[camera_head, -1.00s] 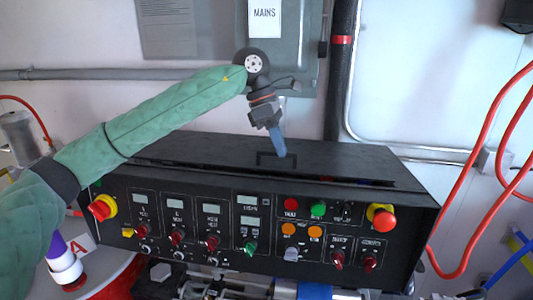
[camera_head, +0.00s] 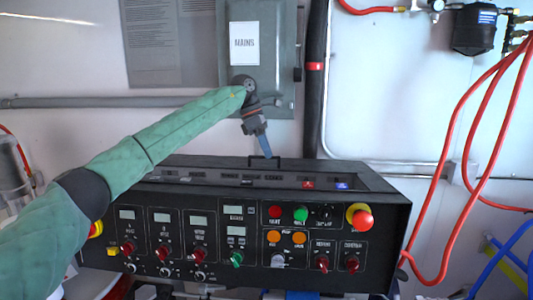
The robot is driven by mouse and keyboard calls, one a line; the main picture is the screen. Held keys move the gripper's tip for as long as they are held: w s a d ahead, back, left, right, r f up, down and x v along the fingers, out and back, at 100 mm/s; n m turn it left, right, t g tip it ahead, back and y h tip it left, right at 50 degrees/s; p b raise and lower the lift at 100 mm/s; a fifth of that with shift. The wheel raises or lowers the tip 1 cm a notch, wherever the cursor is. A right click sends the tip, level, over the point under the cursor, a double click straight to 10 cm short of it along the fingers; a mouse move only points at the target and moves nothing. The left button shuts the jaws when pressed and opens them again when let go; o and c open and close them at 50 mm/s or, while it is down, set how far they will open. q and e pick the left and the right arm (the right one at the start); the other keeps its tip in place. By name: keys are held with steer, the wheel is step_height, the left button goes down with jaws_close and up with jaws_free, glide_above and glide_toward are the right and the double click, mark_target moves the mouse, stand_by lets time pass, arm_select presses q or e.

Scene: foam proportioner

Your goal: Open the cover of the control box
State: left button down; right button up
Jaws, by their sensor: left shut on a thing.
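The black control box (camera_head: 380,222) stands in front of the wall, its front panel facing me. Its top is open, and a recess (camera_head: 225,180) with labels and a red and a blue switch shows inside. The cover is raised at the back and looks almost edge-on, so its face is mostly hidden. Its handle (camera_head: 280,163) sticks up at the back edge. My left gripper (camera_head: 265,152) reaches in from the left and is shut on the handle, its blue fingers pointing down. My right gripper is not in view.
A grey MAINS box (camera_head: 283,40) hangs on the wall right behind my left wrist. A black vertical pipe (camera_head: 314,100) runs beside it. Red hoses (camera_head: 455,130) hang at the right. Knobs and an emergency stop button (camera_head: 362,219) protrude from the front panel.

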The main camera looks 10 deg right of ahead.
arm_select(q)
steer(key=shift+w, duration=0.3)
steer(key=c, duration=1.5)
jaws_free()
steer(key=shift+s, duration=0.1)
